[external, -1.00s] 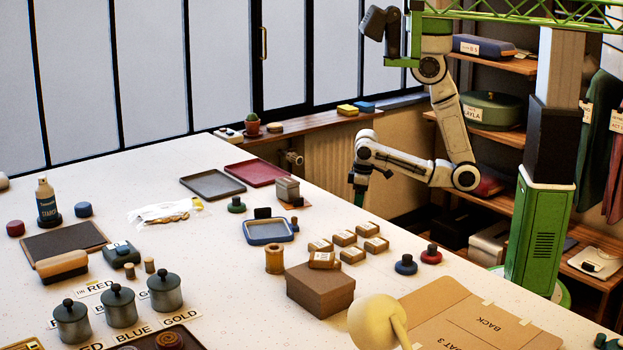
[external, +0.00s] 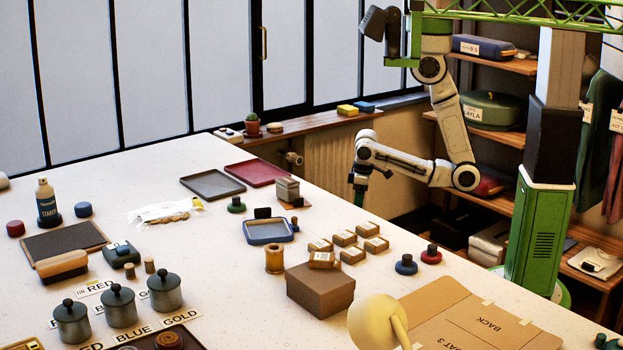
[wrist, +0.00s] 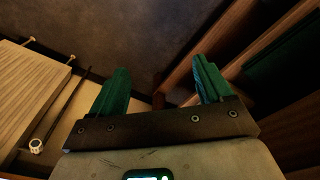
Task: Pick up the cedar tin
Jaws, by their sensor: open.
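My gripper (external: 359,196) hangs beyond the table's far right edge in the external view. In the wrist view my gripper (wrist: 162,85) has its two green fingers wide apart with nothing between them. I cannot tell for sure which thing is the cedar tin, as the labels are too small to read. A small grey lidded box (external: 287,187) stands near the table's far right edge, left of my gripper. Several small brown labelled boxes (external: 343,238) lie nearer the camera, one of them on a larger brown box (external: 320,288). No tin shows in the wrist view.
A blue tray (external: 268,239), a dark grey tray (external: 212,194) and a red tray (external: 258,181) lie on the white table. Grey lidded canisters (external: 166,292) stand at the front left. Wooden shelves (external: 490,135) stand behind my arm.

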